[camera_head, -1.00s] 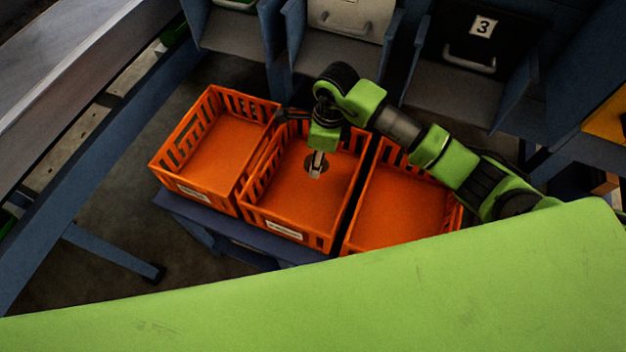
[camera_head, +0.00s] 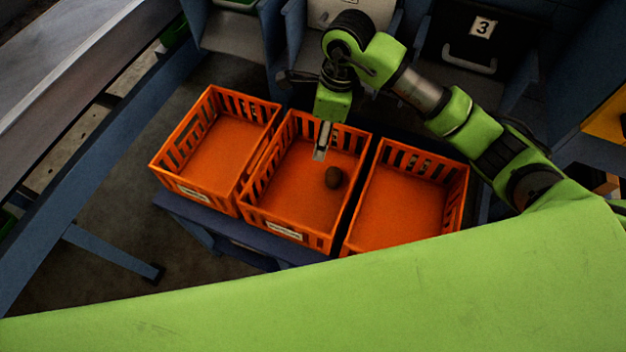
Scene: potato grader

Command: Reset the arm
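My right arm comes in from the right, and its gripper (camera_head: 320,154) points down over the back part of the middle orange crate (camera_head: 285,232). The fingers show edge-on as one narrow grey shape, so the gap between them is hidden. A small dark brown potato (camera_head: 334,178) lies on the floor of that crate, to the right of and below the fingertips in the picture, apart from them. My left gripper is not in view.
An empty orange crate (camera_head: 197,191) stands on the left and another (camera_head: 400,242) on the right, on a dark blue table (camera_head: 240,236). Blue chutes with a black door marked 3 (camera_head: 482,27) stand behind. A green surface covers the front.

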